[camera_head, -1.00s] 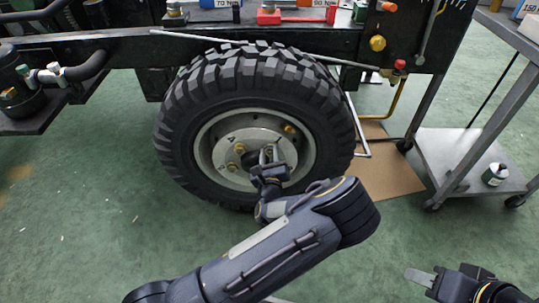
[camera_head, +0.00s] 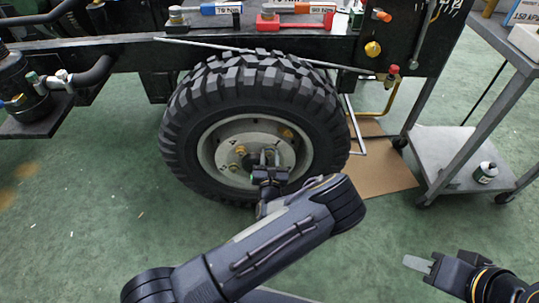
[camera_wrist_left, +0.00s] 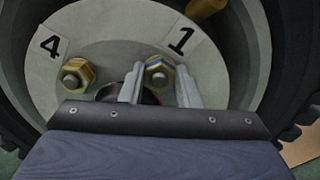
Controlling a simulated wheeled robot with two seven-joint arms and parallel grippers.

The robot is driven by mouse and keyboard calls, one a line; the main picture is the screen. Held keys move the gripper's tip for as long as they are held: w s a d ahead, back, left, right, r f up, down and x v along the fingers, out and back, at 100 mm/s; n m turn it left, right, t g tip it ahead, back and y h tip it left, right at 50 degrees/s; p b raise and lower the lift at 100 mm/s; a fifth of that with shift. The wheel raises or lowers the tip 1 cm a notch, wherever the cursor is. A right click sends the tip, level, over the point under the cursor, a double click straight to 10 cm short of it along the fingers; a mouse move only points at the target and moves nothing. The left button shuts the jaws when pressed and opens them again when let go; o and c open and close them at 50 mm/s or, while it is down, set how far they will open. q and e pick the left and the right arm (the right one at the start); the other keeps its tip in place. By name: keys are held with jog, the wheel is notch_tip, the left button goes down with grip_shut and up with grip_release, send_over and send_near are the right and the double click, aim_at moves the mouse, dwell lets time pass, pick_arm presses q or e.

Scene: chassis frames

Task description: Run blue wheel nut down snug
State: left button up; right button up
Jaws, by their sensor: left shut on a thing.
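The blue wheel nut (camera_wrist_left: 157,73) is a brass-coloured nut with a blue mark, on the hub plate below the label "1" in the left wrist view. My left gripper (camera_wrist_left: 159,90) has a finger on each side of it and is shut on it. In the head view this gripper (camera_head: 269,160) is at the wheel hub and mostly hides the nut. A plain brass nut (camera_wrist_left: 77,73) sits by the label "4". My right gripper (camera_head: 418,263) is at lower right, away from the wheel; its finger gap does not show clearly.
The large black tyre (camera_head: 250,85) stands under the dark chassis frame (camera_head: 120,55). A grey metal trolley (camera_head: 450,150) with a small bottle (camera_head: 485,172) stands at right. Cardboard (camera_head: 385,180) lies by the wheel.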

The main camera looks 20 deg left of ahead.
pick_arm(q)
jog(key=o, duration=1)
jog(key=p+v, duration=0.2)
jog(key=v, duration=0.5)
jog(key=shift+s+d, duration=0.1)
jog(key=shift+s, duration=0.3)
